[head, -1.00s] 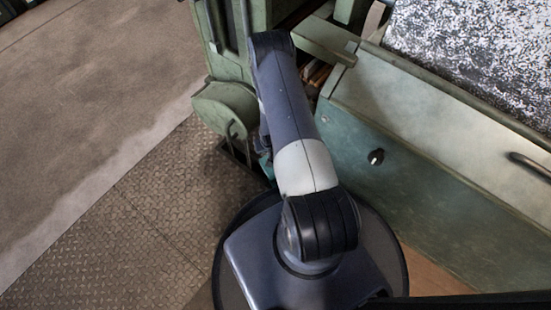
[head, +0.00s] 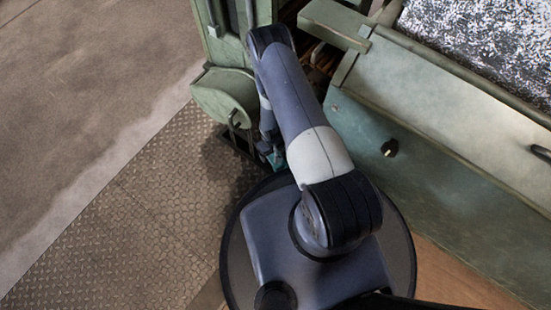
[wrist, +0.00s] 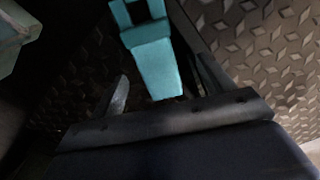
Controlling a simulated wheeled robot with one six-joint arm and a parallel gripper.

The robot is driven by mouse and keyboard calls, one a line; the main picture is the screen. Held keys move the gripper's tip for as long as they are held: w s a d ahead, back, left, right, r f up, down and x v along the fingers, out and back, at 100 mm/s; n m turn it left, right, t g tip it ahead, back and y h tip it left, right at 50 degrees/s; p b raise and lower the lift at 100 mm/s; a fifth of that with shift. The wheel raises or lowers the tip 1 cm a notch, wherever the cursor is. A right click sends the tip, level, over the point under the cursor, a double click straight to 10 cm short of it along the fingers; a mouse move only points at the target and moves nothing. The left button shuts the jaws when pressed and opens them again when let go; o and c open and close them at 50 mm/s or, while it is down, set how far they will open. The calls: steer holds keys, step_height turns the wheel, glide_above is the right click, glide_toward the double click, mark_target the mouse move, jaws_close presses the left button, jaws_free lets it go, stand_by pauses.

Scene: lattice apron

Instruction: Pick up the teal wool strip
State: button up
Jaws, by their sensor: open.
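The teal wool strip (wrist: 160,68) is in the wrist view, running from the top edge down toward my gripper, with a dark gap near its top end. My gripper (wrist: 158,88) is open, one finger on each side of the strip's lower end. Whether either finger touches it cannot be told. In the head view a small teal patch (head: 276,158) shows beside my arm, low by the green machine; it looks like the strip. My arm hides most of that spot, and my gripper is not clear there.
The green machine (head: 225,95) stands close beside my arm. A long green cabinet (head: 440,185) with a black knob (head: 389,148) fills the right side. Patterned metal floor plate (head: 130,230) and concrete (head: 90,80) lie open at the left.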

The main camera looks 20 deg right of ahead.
steer(key=f+b, duration=0.2)
steer(key=f, duration=0.3)
steer(key=shift+w+d+b, duration=0.15)
steer(key=shift+d+b, duration=0.2)
steer(key=shift+b, duration=0.05)
steer(key=shift+c, duration=0.2)
steer(key=c, duration=1.1)
step_height(320, 180, up, 10)
steer(key=p, duration=0.4)
